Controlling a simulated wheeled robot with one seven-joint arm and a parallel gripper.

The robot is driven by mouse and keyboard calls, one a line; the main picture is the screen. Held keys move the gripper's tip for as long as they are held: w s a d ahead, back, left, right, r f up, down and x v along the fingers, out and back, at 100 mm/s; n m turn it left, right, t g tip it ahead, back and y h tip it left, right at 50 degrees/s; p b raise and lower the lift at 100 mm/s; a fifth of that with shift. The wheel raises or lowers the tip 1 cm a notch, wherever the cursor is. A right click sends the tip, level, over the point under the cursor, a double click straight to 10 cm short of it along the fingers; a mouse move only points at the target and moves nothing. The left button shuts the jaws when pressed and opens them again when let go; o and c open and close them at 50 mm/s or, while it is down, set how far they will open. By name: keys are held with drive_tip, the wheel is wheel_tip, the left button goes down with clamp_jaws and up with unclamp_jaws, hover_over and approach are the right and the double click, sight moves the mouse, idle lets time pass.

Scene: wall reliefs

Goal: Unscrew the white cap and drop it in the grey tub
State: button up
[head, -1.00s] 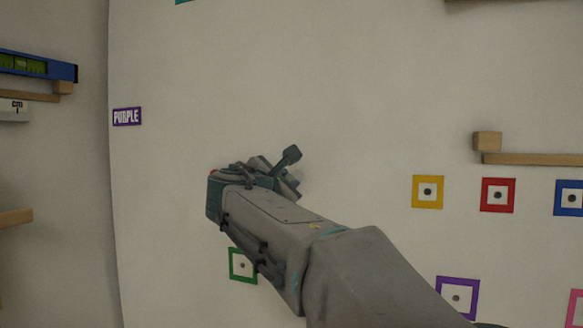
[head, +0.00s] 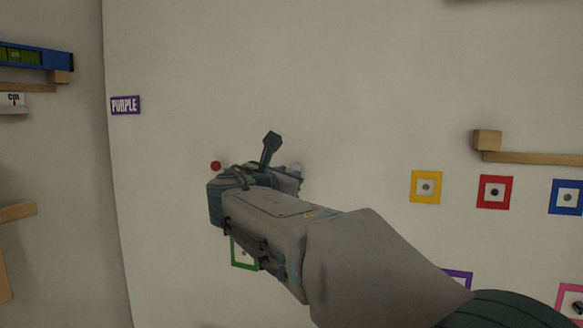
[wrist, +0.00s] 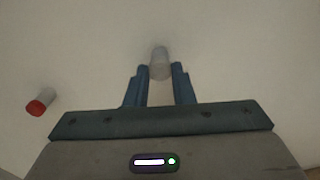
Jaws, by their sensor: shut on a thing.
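The white cap (wrist: 160,63) is a pale cylinder on the wall, seen in the wrist view between my fingertips. My gripper (wrist: 160,80) is shut on it, one blue-grey finger on each side. In the head view my gripper (head: 290,180) reaches to the wall, and its own body hides most of the cap and fingers. Any thread behind the cap is hidden. The grey tub is in neither view.
A red cap (wrist: 38,107) on a pale stem stands left of my gripper; it also shows in the head view (head: 215,165). Coloured square frames, including yellow (head: 426,187) and red (head: 495,192), and a wooden ledge (head: 530,158) are on the right. A PURPLE sign (head: 125,105) hangs left.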

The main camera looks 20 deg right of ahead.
drive_tip(key=shift+r, duration=0.3)
drive_tip(key=shift+r+n+p, duration=0.2)
drive_tip(key=shift+n+p, duration=0.2)
drive_tip(key=shift+p, duration=0.4)
drive_tip(key=shift+n+p, duration=0.6)
drive_tip(key=shift+p, duration=0.05)
drive_tip(key=shift+n+p, duration=1.05)
drive_tip(key=shift+n, duration=0.05)
drive_tip(key=shift+f+n, duration=0.2)
drive_tip(key=shift+n, duration=0.2)
drive_tip(key=o, duration=0.7)
drive_tip(key=shift+f, duration=0.2)
